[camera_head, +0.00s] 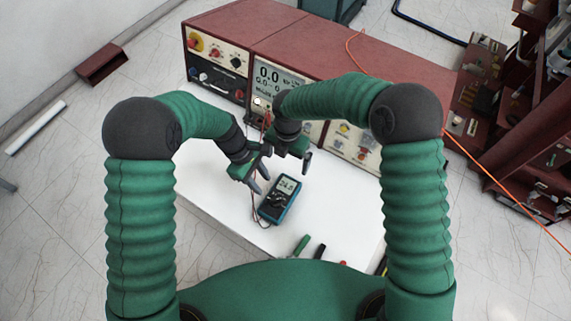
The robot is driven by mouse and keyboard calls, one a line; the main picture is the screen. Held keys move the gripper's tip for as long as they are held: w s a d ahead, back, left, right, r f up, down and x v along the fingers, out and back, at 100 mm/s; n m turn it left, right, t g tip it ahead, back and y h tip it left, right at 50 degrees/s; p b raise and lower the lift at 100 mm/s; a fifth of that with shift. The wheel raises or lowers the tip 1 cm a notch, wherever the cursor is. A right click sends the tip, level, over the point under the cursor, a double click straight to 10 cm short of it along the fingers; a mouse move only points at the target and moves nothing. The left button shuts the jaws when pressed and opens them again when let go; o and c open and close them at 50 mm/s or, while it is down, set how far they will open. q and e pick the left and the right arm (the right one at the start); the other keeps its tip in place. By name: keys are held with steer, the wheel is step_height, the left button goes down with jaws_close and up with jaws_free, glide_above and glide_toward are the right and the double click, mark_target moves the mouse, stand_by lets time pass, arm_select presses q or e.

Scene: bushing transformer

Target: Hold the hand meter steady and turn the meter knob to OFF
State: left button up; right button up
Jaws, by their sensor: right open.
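The hand meter (279,199) is a dark case with a teal edge, lying tilted on the white table top. Its lit display (287,186) is at the upper end, and its dark knob (274,202) is on the lower half, too small to read its setting. My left gripper (263,184) is just left of the meter, fingers apart and empty, not visibly touching it. My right gripper (288,160) is above and behind the meter, open and empty, close to the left gripper.
A red test console (330,45) with dials and a display stands behind the table. A green-handled tool (301,245) and a black one (320,251) lie at the white table's (215,172) front edge. Thin leads run left of the meter. An orange cable (500,190) crosses at right.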

glide_toward(289, 182)
steer(key=f, duration=0.4)
steer(key=a+f, duration=0.1)
steer(key=f, duration=0.2)
steer(key=shift+s, duration=0.1)
steer(key=f, duration=0.3)
steer(key=shift+d+f, duration=0.15)
steer(key=shift+d, duration=0.2)
steer(key=shift+d+f, duration=0.15)
steer(key=shift+d, duration=0.3)
steer(key=shift+a, duration=0.65)
steer(key=c, duration=0.9)
steer(key=shift+c, duration=1.1)
arm_select(q)
steer(key=shift+d, duration=0.5)
steer(key=shift+c, duration=0.3)
arm_select(e)
steer(key=shift+d, duration=0.45)
steer(key=c, duration=0.8)
steer(key=shift+a, duration=0.25)
arm_select(q)
step_height(289, 182, up, 2)
steer(key=s+a+m+t, duration=0.2)
steer(key=s+m+t, duration=0.1)
steer(key=m, duration=2.4)
steer(key=shift+h, duration=0.4)
steer(key=x, duration=1.2)
steer(key=shift+r, duration=0.1)
